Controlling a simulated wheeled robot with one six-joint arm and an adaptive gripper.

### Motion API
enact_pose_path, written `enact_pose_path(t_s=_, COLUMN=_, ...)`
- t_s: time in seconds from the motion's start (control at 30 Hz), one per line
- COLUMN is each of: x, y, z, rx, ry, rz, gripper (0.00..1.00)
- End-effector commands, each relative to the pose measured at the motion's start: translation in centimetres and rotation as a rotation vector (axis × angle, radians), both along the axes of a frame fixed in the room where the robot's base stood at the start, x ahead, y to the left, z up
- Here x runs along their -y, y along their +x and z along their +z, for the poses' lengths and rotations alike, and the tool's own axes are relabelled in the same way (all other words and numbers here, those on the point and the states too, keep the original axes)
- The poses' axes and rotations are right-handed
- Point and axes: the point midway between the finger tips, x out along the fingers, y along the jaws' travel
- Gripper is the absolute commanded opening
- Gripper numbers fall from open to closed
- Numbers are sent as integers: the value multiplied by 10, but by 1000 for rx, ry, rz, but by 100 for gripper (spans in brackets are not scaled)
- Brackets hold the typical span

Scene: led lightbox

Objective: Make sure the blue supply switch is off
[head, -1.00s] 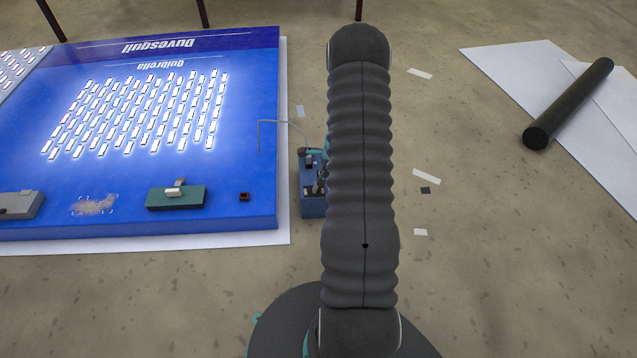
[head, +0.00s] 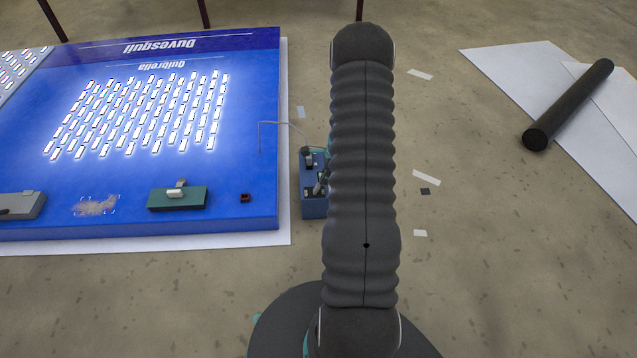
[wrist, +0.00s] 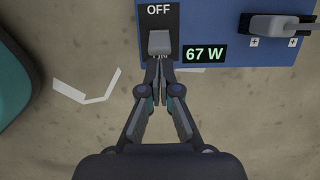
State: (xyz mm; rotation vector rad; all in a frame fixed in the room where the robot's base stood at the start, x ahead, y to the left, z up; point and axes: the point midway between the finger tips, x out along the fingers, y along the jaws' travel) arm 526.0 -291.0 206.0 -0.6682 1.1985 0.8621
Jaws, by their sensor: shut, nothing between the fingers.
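The blue supply (head: 314,207) stands on the floor just right of the blue lightbox in the head view, partly hidden behind my arm. In the wrist view the supply (wrist: 221,18) fills the top right, with a green display (wrist: 204,54) reading 67 W. Its grey switch (wrist: 159,42) sits on a black plate, with OFF printed above it and a lower label mostly covered by my fingertips. My gripper (wrist: 161,66) is shut and empty, its tips right at the switch's lower edge. I cannot tell whether they touch it, or clearly which way the switch is tilted.
The blue lightbox (head: 250,190) lies at left with its rows of LEDs (head: 140,110) glowing white. A wire (head: 285,123) runs from it toward the supply. A grey plug (wrist: 280,26) sits on the supply's right part. A black roll (head: 570,105) lies on white sheets at right.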

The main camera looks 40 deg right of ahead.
Motion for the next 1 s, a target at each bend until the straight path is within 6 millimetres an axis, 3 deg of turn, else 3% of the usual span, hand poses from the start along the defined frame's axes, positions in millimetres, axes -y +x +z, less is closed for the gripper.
enact_pose_path(t_s=0.6, x=-1, y=1, z=56, rx=1, ry=0, rz=3, gripper=0)
enact_pose_path(t_s=1.0, x=-1, y=1, z=56, rx=1, ry=0, rz=3, gripper=0)
